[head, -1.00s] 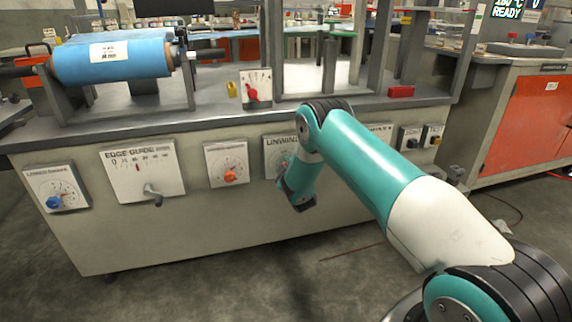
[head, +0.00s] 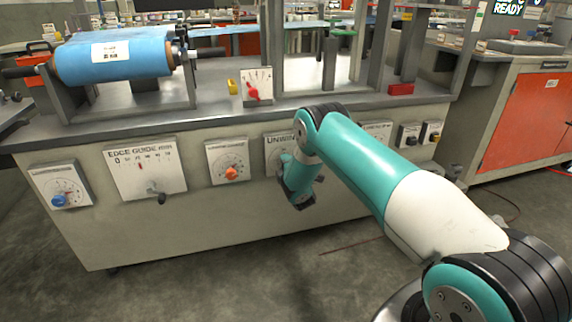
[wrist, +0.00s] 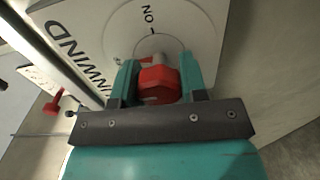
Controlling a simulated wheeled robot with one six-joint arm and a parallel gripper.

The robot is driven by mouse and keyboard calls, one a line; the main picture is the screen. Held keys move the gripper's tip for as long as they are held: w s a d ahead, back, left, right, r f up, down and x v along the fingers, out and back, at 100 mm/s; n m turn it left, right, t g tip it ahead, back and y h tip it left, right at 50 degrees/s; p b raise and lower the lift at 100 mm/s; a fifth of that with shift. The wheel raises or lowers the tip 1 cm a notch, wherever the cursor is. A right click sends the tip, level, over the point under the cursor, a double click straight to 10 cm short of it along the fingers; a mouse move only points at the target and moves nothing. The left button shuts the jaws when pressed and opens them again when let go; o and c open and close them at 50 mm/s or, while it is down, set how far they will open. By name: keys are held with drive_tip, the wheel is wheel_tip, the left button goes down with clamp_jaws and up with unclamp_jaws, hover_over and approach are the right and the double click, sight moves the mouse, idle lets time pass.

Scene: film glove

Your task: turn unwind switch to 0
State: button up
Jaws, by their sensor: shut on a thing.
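The unwind switch is a red knob (wrist: 158,85) on a pale square panel (wrist: 95,45) marked UNWIND, seen in the wrist view. My gripper (wrist: 158,76) is shut on this knob, one teal finger on each side. The panel appears turned in this view, with the mark ON near the top, beyond the fingertips. The 0 mark is not visible, and the knob's exact setting is hard to read. In the head view, my arm covers most of the unwind panel (head: 273,148) and hides the knob.
On the same cabinet front are an edge guide panel with a crank (head: 146,168), an orange-knob panel (head: 227,161) and a blue-knob panel (head: 61,186). A red-lever dial (head: 256,86) stands on the bench top. Open floor lies in front.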

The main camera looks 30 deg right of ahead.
drive_tip(key=shift+a, duration=0.1)
idle(0.5)
drive_tip(key=o, duration=0.9)
